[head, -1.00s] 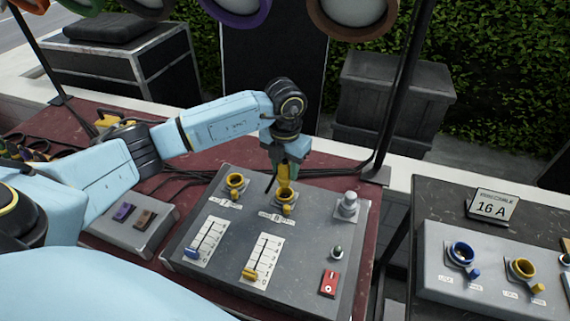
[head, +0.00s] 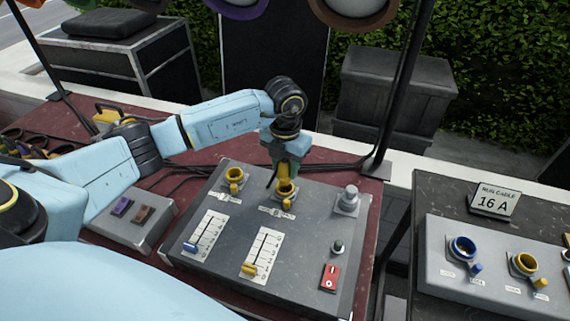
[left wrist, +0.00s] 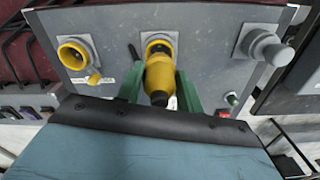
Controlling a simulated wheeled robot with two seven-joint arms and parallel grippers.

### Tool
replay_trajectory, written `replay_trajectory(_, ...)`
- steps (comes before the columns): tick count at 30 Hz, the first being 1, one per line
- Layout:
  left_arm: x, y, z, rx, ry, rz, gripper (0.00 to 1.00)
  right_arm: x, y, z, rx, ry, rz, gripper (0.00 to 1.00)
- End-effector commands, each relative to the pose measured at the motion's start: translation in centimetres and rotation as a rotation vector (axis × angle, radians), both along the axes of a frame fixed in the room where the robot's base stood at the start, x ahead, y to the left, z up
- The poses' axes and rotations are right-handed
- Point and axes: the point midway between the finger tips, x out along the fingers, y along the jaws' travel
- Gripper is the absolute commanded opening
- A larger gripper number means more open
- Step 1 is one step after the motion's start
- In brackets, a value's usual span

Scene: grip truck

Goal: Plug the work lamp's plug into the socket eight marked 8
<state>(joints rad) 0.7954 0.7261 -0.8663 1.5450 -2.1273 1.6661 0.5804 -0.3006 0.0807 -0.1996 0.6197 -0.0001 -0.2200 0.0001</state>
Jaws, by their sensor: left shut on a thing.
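My left gripper (head: 284,176) is over the grey panel (head: 325,221), directly above the right-hand yellow socket (head: 287,199), whose label seems to read 8. In the left wrist view, its green fingers are shut on a yellow plug (left wrist: 159,80) that points at this socket (left wrist: 158,46). The plug's front end overlaps the socket's opening. I cannot tell whether it is inside or just in front. A second yellow socket (head: 235,176) to the left is empty and also shows in the left wrist view (left wrist: 74,54). My right gripper is not in view.
The panel also carries two sliders (head: 205,232), a red switch (head: 330,277) and a grey capped fitting (head: 348,199). A small box (head: 130,220) stands left. A second grey panel (head: 495,270) with blue and yellow sockets stands right, under a 16 A sign (head: 493,201).

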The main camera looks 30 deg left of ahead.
Motion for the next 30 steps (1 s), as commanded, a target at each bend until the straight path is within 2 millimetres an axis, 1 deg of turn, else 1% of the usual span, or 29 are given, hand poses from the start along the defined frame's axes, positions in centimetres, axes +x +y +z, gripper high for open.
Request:
replay_trajectory(3,0.05,0.02,-0.32,0.0,-0.001,0.001,0.11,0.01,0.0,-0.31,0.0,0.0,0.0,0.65)
replay_trajectory(17,0.06,0.03,-0.29,0.0,-0.001,0.001,0.11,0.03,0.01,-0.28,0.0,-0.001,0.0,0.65)
replay_trajectory(24,0.06,0.05,-0.71,0.0,-0.001,0.001,0.11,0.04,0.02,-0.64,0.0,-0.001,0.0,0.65)
replay_trajectory(30,0.06,0.04,-0.67,0.0,-0.001,0.001,0.11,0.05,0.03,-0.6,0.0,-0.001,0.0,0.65)
